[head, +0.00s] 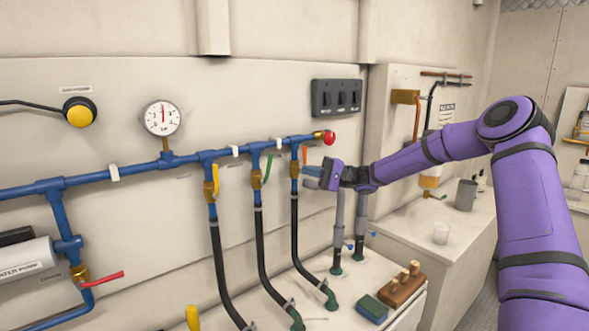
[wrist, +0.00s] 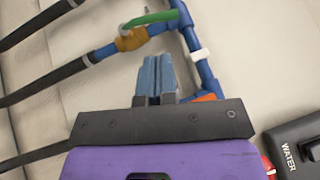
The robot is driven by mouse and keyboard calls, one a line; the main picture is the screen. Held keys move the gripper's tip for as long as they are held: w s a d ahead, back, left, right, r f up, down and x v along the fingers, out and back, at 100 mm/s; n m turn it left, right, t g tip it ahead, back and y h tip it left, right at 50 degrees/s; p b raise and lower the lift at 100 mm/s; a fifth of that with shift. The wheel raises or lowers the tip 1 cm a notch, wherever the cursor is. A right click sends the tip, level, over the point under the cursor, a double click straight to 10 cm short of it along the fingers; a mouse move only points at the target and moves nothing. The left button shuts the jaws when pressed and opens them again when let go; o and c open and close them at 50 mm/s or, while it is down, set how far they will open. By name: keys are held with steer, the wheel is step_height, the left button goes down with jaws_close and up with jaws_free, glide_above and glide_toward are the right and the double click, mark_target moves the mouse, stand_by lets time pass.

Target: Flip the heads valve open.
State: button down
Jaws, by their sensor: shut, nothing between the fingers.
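Three brass valves branch down from a blue pipe on the wall in the head view, with a yellow handle (head: 215,179), a green handle (head: 268,167) and an orange handle (head: 305,154). Their labels are too small to read, so I cannot tell which is the heads valve. My gripper (head: 311,178) is shut and empty beside the orange-handled valve. In the wrist view my gripper's blue fingers (wrist: 155,76) are together. The orange handle (wrist: 207,97) shows partly behind the gripper body, and the green handle (wrist: 149,19) lies beyond the fingertips. Contact with the orange handle is unclear.
A red knob (head: 329,138) ends the pipe, below a black switch panel (head: 336,98). Black hoses (head: 306,250) run down to the counter. A green-and-blue sponge (head: 372,308) and a wooden block (head: 402,289) lie there. A red-handled valve (head: 101,279) is at lower left.

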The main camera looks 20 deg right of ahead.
steer(key=shift+v, duration=2.65)
